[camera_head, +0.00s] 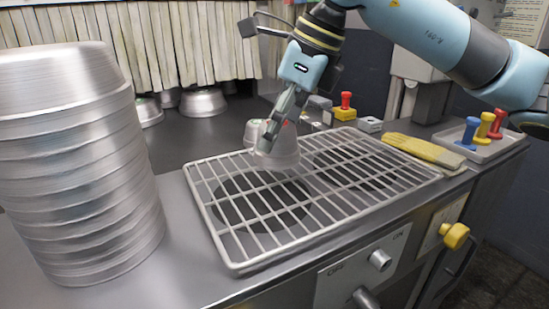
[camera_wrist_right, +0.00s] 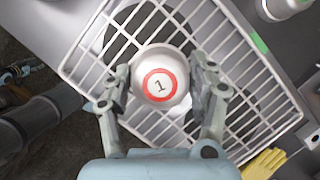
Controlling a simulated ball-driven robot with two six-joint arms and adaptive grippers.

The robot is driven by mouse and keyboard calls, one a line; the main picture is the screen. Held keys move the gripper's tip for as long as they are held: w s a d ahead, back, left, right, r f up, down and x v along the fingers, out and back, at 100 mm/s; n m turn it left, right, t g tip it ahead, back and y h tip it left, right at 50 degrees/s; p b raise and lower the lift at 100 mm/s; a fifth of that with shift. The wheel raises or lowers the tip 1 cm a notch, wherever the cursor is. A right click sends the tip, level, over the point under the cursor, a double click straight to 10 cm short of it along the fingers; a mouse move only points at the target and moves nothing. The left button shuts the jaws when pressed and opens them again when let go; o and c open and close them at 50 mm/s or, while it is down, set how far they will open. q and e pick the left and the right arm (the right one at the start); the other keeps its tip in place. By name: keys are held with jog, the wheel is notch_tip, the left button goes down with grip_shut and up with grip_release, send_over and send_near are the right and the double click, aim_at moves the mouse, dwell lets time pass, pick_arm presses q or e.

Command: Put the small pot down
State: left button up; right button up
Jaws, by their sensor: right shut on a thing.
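The small pot (camera_head: 284,156) is a light metal vessel over the left half of the wire rack (camera_head: 236,265), near its back edge. In the right wrist view the pot (camera_wrist_right: 160,86) shows a round face with a red ring and the number 1. My right gripper (camera_head: 270,133) comes down from above and is shut on the pot, with one finger on each side of it in the wrist view. I cannot tell whether the pot's underside touches the rack. My left gripper is not in view.
A tall stack of metal pans (camera_head: 75,170) stands at the left. Colored knobs (camera_head: 484,125) sit in a tray at the right, beside yellow gloves (camera_head: 425,150). A red-topped item (camera_head: 346,105) stands behind the rack. The rack's front and right parts are clear.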

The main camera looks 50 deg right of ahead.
jog(key=shift+w+a+f, duration=0.1)
jog(key=shift+a+f, duration=0.1)
jog(key=shift+f, duration=0.05)
notch_tip(320, 180, down, 4)
jog(key=shift+r, duration=0.25)
jog(key=shift+f, duration=0.1)
jog(key=shift+f, duration=0.1)
jog(key=o, duration=0.7)
jog(key=shift+f, duration=0.1)
jog(key=shift+c, duration=0.2)
jog(key=o, duration=0.5)
jog(key=shift+c, duration=0.2)
